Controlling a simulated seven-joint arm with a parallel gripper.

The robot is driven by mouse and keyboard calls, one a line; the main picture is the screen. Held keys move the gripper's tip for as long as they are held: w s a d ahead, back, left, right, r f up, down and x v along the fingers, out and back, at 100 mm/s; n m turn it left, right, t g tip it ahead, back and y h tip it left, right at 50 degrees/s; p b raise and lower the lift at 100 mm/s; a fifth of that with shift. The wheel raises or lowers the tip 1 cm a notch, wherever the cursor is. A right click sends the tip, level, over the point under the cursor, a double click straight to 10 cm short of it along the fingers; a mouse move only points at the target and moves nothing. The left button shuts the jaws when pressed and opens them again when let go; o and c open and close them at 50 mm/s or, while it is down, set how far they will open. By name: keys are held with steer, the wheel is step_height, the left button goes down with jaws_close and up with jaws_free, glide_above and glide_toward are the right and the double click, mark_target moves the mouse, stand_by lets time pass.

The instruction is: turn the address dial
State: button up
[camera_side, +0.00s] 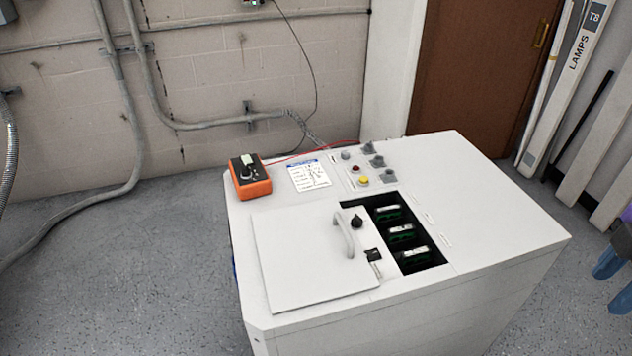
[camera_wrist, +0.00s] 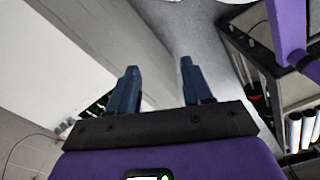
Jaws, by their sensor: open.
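A white cabinet (camera_side: 480,200) with a recessed opening stands in the middle of the side view. The opening holds several green circuit boards (camera_side: 402,233). A small black knob (camera_side: 357,221) is by the opening, near the grey handle of a white lid (camera_side: 300,260). An orange box (camera_side: 250,181) with another dark knob sits at the cabinet's back left. I cannot tell which knob is the address dial. My gripper (camera_wrist: 159,65) is open and empty in the wrist view, with two dark blue fingers. Blue finger-like parts at the side view's right edge appear to be mine, apart from the cabinet.
Buttons and grey switches (camera_side: 366,166) and a paper label (camera_side: 309,175) are on the cabinet's back top. A red wire runs from the orange box. Conduits (camera_side: 140,120) line the wall. White LAMPS boxes (camera_side: 575,75) lean at the right. The cabinet's right top is clear.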

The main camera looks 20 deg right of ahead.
steer(key=w+a+r, duration=0.3)
steer(key=w+a, duration=0.7)
steer(key=w, duration=0.1)
steer(key=n, duration=0.2)
glide_above(357, 217)
step_height(357, 217, down, 7)
step_height(357, 217, down, 17)
jaws_close()
